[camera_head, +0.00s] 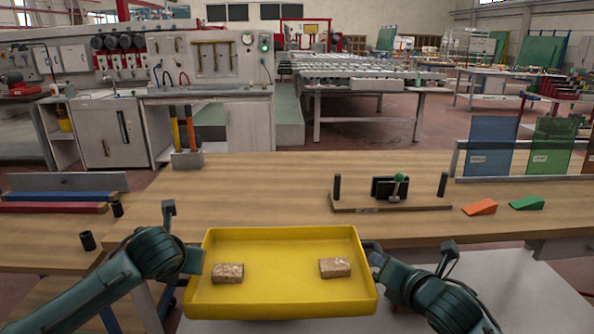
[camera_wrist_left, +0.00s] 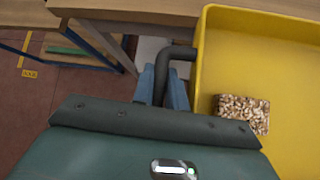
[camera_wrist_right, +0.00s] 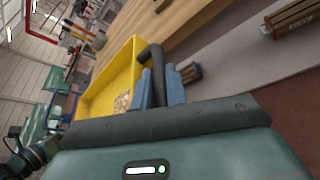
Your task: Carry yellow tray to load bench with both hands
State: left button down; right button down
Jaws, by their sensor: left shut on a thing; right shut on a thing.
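The yellow tray (camera_head: 283,297) is held between my two grippers, in front of the wooden bench's near edge in the head view. It looks roughly level and holds two brown speckled blocks (camera_head: 227,273) (camera_head: 335,267), one left and one right. My left gripper (camera_wrist_left: 164,88) is shut on the dark handle at the tray's left side. My right gripper (camera_wrist_right: 152,88) is shut on the dark handle at the other side. The tray also shows in the left wrist view (camera_wrist_left: 225,60) and the right wrist view (camera_wrist_right: 112,80). In the head view the arms partly hide the fingertips.
The wooden bench (camera_head: 270,200) has clear top behind the tray. On it stand a fixture with a green knob (camera_head: 399,178), an orange wedge (camera_head: 480,207), a green wedge (camera_head: 527,203), coloured glass panes (camera_head: 492,145) in a rack, and a holder with two handles (camera_head: 187,158).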

aim_at(255, 204)
jog(key=i+j, duration=0.2)
jog(key=i, duration=0.2)
jog(key=i+j, duration=0.15)
jog(key=i, duration=0.25)
jog(key=i+j, duration=0.2)
jog(key=i, duration=0.2)
